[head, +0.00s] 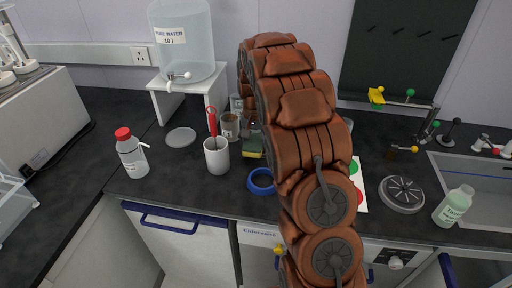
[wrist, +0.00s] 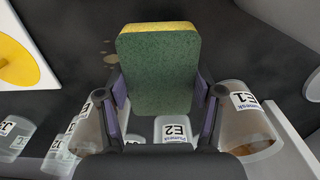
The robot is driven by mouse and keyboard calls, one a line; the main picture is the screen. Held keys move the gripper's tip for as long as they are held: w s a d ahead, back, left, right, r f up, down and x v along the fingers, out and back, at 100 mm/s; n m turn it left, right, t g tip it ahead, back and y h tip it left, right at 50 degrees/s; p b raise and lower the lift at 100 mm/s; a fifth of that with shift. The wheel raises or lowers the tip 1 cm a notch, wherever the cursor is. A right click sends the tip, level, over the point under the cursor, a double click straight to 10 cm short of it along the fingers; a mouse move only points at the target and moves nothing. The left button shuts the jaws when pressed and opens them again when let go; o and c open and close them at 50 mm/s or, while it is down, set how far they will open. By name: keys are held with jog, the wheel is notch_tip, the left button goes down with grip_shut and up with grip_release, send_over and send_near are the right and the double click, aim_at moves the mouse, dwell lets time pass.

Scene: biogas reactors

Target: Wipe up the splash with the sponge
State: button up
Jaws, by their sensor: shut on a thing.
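The sponge (wrist: 158,70), a green block with a yellow layer, is held between the two fingers of my gripper (wrist: 160,92) in the wrist view. It stands out ahead of the fingers, above the dark worktop. The splash (wrist: 110,57) shows as small brownish spots on the worktop, left of the sponge in the wrist view. Part of it may be hidden behind the sponge. I cannot make it out in the head view.
Labelled jars E1 (wrist: 248,118) and E2 (wrist: 172,129) stand close to my gripper, with several more at lower left. A white mug (head: 216,157), a blue ring (head: 261,182) and a white bottle (head: 131,155) stand on the worktop. A sink (head: 474,176) is at right.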

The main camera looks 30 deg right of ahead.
aim_at(253, 141)
jog(key=shift+w+r, duration=0.15)
jog(key=shift+r, duration=0.6)
jog(key=shift+r+p, duration=0.3)
jog(key=shift+r, duration=1.65)
